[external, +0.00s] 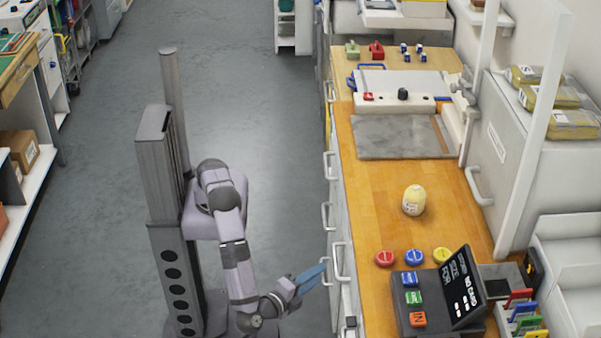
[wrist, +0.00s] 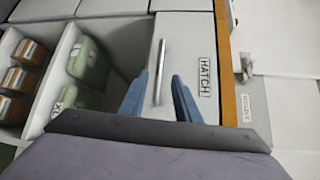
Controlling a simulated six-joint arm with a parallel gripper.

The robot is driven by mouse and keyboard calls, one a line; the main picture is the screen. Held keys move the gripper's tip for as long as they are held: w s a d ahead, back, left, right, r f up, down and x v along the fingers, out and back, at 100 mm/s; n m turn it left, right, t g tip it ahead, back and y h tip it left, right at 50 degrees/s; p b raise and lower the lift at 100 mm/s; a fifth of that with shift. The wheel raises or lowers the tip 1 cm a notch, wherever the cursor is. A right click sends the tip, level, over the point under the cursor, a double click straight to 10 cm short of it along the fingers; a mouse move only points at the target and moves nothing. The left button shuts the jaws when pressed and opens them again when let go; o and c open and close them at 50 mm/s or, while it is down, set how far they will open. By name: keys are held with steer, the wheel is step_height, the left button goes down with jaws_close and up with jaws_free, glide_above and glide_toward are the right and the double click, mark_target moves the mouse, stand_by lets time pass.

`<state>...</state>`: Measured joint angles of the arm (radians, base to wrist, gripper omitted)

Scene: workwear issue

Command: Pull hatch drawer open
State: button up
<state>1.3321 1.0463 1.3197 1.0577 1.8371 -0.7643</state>
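The hatch drawer (wrist: 190,50) has a white front with a HATCH label (wrist: 201,72) in the wrist view. It looks shut. Its metal bar handle (wrist: 162,60) runs along the middle of the front. My gripper (wrist: 160,88) is open, with one blue finger on each side of the handle's near end. I cannot tell whether the fingers touch the handle or the front. In the external view my gripper (external: 312,277) is beside the counter's cabinet fronts, near a bar handle (external: 339,262).
The wooden counter (external: 385,190) carries a yellow-white round item (external: 414,200), coloured discs (external: 415,257) and a dark button console (external: 440,300).

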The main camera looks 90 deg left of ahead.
steer(key=x, duration=0.7)
steer(key=shift+a+p, duration=0.15)
steer(key=shift+p, duration=0.15)
steer(key=shift+w+f, duration=0.1)
steer(key=shift+w, duration=0.05)
jaws_close()
